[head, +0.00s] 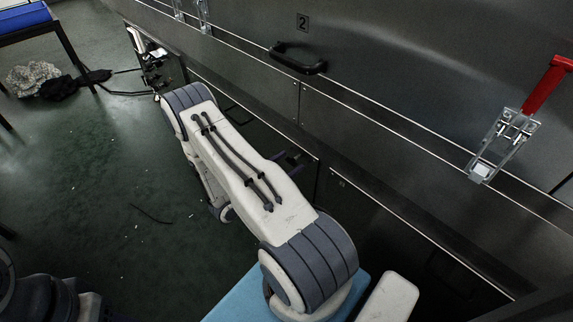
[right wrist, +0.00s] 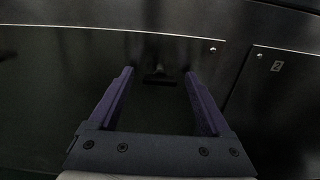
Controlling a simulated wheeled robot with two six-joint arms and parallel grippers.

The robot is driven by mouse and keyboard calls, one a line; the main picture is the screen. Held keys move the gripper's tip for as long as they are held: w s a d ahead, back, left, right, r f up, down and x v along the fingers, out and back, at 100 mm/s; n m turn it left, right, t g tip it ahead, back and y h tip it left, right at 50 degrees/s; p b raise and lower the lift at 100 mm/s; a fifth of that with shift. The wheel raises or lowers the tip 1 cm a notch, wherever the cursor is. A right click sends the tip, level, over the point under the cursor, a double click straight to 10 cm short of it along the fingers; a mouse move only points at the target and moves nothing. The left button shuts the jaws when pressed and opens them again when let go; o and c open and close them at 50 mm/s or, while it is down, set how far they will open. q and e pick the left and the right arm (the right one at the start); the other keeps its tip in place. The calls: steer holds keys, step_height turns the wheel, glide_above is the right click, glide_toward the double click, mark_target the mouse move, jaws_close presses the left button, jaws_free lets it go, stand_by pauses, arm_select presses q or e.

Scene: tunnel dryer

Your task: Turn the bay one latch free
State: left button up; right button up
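A latch (head: 505,130) with a bright metal bracket and a raised red handle sits on the dark panel at the right of the head view. Parts of other metal latches (head: 203,12) show at the top edge. I cannot tell which one belongs to bay one; the only large number in view is 2. My right gripper (head: 288,160) shows small and partly hidden behind my arm, by the lower panel, well apart from the red-handled latch. In the right wrist view the right gripper (right wrist: 160,100) is open and empty, facing a dark panel. My left gripper is out of view.
A dark handle (right wrist: 159,77) shows on the panel beyond my right fingers. A blue tray (head: 22,15) stands at the far left, with crumpled cloth (head: 35,78) on the green floor.

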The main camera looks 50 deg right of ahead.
steer(key=c, duration=1)
steer(key=shift+a, duration=0.15)
jaws_close()
